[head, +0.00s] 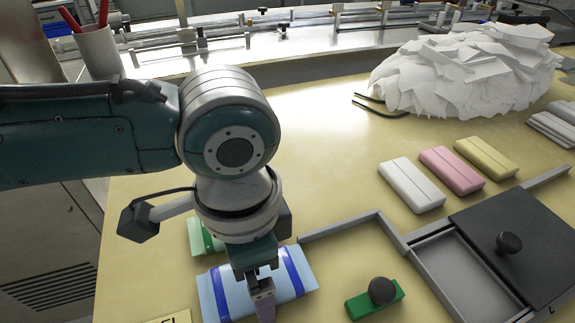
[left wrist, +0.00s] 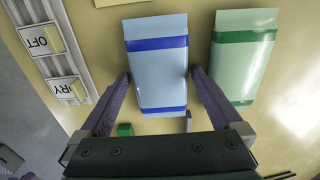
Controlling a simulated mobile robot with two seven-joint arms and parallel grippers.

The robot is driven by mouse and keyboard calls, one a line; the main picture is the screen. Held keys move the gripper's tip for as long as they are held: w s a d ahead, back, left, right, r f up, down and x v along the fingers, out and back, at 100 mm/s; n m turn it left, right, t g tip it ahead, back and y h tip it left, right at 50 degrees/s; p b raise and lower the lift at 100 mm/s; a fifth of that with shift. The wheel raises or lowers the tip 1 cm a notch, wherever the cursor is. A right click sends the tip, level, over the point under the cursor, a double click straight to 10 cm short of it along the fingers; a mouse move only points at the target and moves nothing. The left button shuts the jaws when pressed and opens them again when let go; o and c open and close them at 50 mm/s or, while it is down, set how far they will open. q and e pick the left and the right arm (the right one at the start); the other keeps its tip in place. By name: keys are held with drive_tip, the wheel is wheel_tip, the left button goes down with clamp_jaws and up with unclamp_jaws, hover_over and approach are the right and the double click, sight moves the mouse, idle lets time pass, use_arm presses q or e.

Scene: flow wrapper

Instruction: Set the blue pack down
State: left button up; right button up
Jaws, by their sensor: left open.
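The blue pack (head: 212,297), light blue with darker blue bands, lies flat on the yellow table at the front, partly hidden under my left gripper (head: 262,292). In the left wrist view the blue pack (left wrist: 158,85) lies between the two fingers of my left gripper (left wrist: 160,76). The fingers are open, one beside each long edge, close to the pack. Whether either finger touches it I cannot tell. My right gripper is in neither view.
A green pack (left wrist: 243,58) lies close beside the blue one. A grey fence (head: 340,228), a green block with a black knob (head: 381,291) and a dark sliding plate (head: 520,235) are to the right. White, pink (head: 452,170) and yellow packs lie behind. A paper heap (head: 470,75) stands farther back.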

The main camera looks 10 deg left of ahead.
use_arm(q)
drive_tip(key=shift+r, duration=0.1)
wheel_tip(320, 180, up, 12)
drive_tip(key=p, duration=0.3)
drive_tip(key=s+d+f+n+t+h, duration=0.1)
drive_tip(key=s+d+n+h, duration=0.1)
drive_tip(key=s+d+h, duration=0.3)
drive_tip(key=s+a+n+t+y, duration=0.1)
drive_tip(key=s+a+n+y, duration=0.1)
drive_tip(key=a, duration=0.5)
drive_tip(key=s+a+f+n+t+y, duration=0.1)
drive_tip(key=s+a+n+y, duration=0.1)
drive_tip(key=s+a+n, duration=0.3)
drive_tip(key=shift+a+f+t+y, duration=0.3)
drive_tip(key=shift+a+y, duration=0.1)
drive_tip(key=shift+a, duration=0.8)
drive_tip(key=shift+s, duration=0.2)
